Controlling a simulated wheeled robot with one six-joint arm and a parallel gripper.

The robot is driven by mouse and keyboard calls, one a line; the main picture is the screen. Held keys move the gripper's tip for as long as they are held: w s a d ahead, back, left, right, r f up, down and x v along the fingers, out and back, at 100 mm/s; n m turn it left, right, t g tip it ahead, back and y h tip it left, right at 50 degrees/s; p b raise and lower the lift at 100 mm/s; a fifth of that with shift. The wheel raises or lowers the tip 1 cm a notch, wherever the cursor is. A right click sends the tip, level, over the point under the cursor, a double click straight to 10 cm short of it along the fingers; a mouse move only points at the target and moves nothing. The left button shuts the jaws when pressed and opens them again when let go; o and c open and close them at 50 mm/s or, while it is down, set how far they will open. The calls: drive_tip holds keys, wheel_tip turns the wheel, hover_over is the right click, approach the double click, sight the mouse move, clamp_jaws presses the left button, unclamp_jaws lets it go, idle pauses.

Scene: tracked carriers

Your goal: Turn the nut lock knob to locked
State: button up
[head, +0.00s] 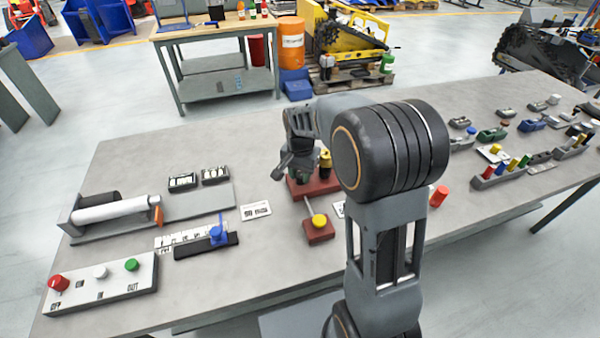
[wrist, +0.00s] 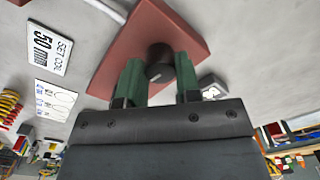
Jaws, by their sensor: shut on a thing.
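A dark round knob (wrist: 160,60) stands on a red-brown base plate (wrist: 112,70) in the wrist view. I take it for the nut lock knob; no locked or unlocked mark on it is legible. My gripper (wrist: 159,76) has its two green fingers on either side of this knob and is shut on it. In the head view my gripper (head: 304,176) reaches down over the red base (head: 328,186), and the arm hides part of that base and the knob. A yellow upright part (head: 325,160) stands on the base beside the gripper.
A yellow-topped knob (head: 319,220) sits on a small red block (head: 318,234) in front, joined by a rod. A blue slider (head: 217,235), a roller (head: 115,209) and a button box (head: 100,284) lie left. Several small fixtures fill the right side. Bare table lies behind.

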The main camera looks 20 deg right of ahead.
sight(300, 175)
drive_tip(key=o, duration=0.9)
wheel_tip(300, 175, up, 14)
drive_tip(key=shift+f+p, duration=0.1)
drive_tip(key=shift+p, duration=0.2)
